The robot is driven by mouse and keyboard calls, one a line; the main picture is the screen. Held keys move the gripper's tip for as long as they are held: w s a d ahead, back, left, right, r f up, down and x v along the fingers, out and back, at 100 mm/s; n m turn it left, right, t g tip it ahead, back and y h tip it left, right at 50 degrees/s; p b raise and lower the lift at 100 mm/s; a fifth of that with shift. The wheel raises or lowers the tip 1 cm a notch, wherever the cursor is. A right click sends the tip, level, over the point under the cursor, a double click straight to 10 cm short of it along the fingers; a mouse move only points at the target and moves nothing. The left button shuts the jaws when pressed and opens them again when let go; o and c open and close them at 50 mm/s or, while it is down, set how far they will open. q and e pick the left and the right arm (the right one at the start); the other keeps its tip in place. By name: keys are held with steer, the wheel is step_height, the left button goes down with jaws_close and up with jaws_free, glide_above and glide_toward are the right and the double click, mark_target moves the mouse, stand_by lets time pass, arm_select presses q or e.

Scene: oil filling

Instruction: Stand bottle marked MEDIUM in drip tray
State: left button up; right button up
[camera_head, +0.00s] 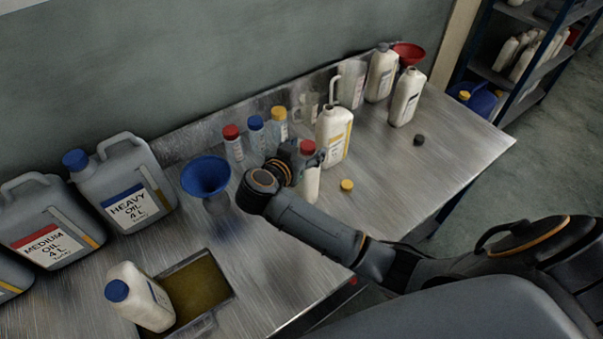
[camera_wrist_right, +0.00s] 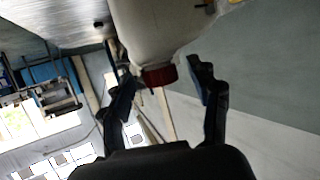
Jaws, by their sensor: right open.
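A white bottle with a red cap (camera_head: 311,186) stands upright on the metal bench, partly hidden by my right gripper (camera_head: 304,160). Its marking cannot be read. In the right wrist view, the bottle's pale body (camera_wrist_right: 160,28) and red cap (camera_wrist_right: 160,76) lie between the spread fingers, with gaps on both sides. My right gripper is open at cap height. The drip tray (camera_head: 208,283) lies at the front left, with a dark yellowish inside. A white bottle with a blue cap (camera_head: 146,300) stands at its left side. My left gripper is not in view.
A blue funnel (camera_head: 205,178) stands behind the tray. Small red-, blue- and yellow-capped bottles line the back. A white bottle (camera_head: 335,138) stands without a cap, near a loose yellow cap (camera_head: 347,185). Large oil cans, including one marked MEDIUM (camera_head: 50,225), fill the left.

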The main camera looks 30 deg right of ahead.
steer(key=shift+x, duration=1.15)
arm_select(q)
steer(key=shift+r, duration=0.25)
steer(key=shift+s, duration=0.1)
arm_select(e)
steer(key=shift+s, duration=0.1)
jaws_close()
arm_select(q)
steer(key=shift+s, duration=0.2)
arm_select(e)
steer(key=shift+r, duration=0.1)
